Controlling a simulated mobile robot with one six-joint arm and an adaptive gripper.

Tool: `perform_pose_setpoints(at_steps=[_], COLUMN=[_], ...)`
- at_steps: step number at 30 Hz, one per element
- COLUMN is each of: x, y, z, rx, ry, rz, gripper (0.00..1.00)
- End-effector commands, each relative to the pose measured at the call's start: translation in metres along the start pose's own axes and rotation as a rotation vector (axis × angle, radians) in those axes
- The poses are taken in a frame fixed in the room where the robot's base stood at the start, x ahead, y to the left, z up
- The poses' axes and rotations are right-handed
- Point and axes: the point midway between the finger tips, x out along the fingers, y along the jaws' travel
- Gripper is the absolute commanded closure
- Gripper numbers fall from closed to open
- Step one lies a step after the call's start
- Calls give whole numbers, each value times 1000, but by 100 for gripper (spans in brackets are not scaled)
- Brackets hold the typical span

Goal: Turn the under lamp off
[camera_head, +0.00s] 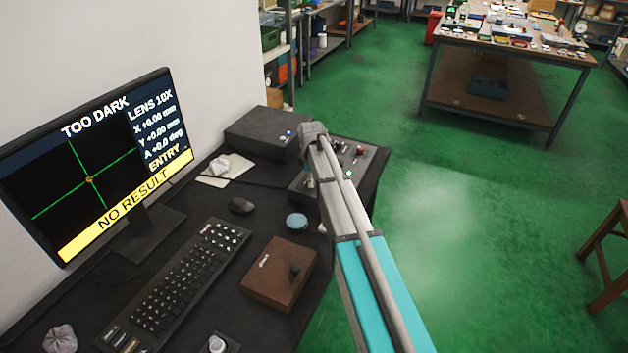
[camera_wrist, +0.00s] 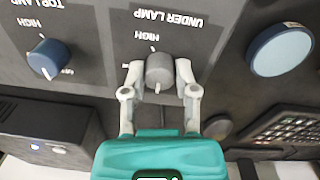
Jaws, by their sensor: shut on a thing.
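The under lamp knob (camera_wrist: 158,68) is a grey cylinder on a dark panel (camera_wrist: 100,20), beneath upside-down lettering reading UNDER LAMP and HIGH in the wrist view. My gripper (camera_wrist: 158,77) is shut on this knob, one pale finger on each side. A short white mark shows on the knob's side towards my gripper. The control box (camera_head: 369,160) stands on the dark desk in the head view. My arm covers part of it, and the knob and my fingers cannot be made out there.
A blue top lamp knob (camera_wrist: 48,58) is left of my gripper in the wrist view; a blue disc (camera_wrist: 281,50) is right. The monitor (camera_head: 60,180) reads TOO DARK and NO RESULT. A keyboard (camera_head: 180,280), mouse (camera_head: 241,205) and brown box (camera_head: 270,280) occupy the desk.

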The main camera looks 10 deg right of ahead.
Motion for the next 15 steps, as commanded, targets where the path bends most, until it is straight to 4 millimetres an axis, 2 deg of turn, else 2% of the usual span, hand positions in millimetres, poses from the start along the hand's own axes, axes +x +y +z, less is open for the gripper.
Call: perform_pose_setpoints(at_steps=[13,14,15], x=[0,0,0], y=[-4,-4,-4], z=[2,2,2], rx=[-16,-16,-16], ry=[-3,-3,-3], rz=[-7,-7,-7], gripper=[100,60,52])
